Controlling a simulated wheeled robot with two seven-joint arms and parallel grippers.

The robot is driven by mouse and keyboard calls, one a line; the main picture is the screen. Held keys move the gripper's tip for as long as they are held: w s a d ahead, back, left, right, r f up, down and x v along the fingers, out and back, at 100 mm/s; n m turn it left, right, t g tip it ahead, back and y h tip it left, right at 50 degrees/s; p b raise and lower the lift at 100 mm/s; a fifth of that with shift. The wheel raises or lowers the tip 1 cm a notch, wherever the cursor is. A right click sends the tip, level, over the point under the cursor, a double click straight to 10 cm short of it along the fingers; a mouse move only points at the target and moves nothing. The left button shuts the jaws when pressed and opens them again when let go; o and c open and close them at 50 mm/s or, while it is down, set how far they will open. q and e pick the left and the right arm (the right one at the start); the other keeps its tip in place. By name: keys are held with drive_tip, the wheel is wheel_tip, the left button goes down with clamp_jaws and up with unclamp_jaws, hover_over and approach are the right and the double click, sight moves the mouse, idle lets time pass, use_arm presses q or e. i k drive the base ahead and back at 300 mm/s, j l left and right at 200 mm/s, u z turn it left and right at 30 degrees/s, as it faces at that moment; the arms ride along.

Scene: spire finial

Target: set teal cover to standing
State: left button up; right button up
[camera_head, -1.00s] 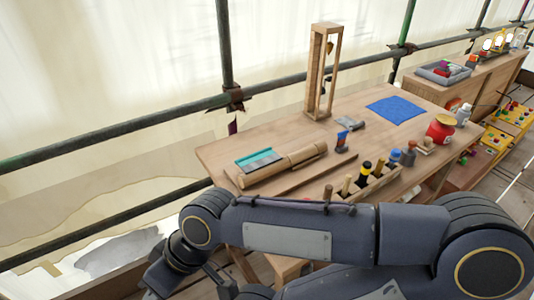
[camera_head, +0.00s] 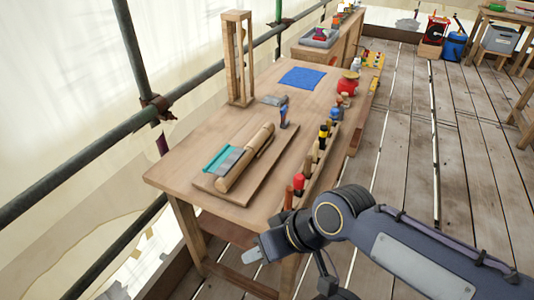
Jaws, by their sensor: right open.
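The teal cover (camera_head: 217,157) lies low and flat-looking on a wooden board (camera_head: 262,163) at the near left of the workbench. A grey strip (camera_head: 231,162) runs along its right side, and a tan wooden cylinder (camera_head: 246,160) lies next to that. My right arm comes in from the lower right. My right gripper (camera_head: 251,255) is beyond the bench's near edge, below and to the right of the cover, well apart from it. It is open, and I see nothing held in it. My left gripper is not in view.
A tool rack (camera_head: 313,170) with several handles lines the bench's right edge. A blue hammer-like tool (camera_head: 284,112), blue mat (camera_head: 302,78), red pot (camera_head: 346,83) and tall wooden frame (camera_head: 238,60) stand farther back. Scaffold rails (camera_head: 80,165) run along the left. Plank floor at right is largely clear.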

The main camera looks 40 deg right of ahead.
sight(222, 162)
drive_tip(key=i+j+z, duration=0.2)
drive_tip(key=z, duration=0.2)
drive_tip(key=i+j+z, duration=0.15)
drive_tip(key=j+z, duration=0.25)
drive_tip(key=i+j+z, duration=0.1)
drive_tip(key=z, duration=0.35)
drive_tip(key=j+z, duration=0.4)
drive_tip(key=i+j, duration=0.05)
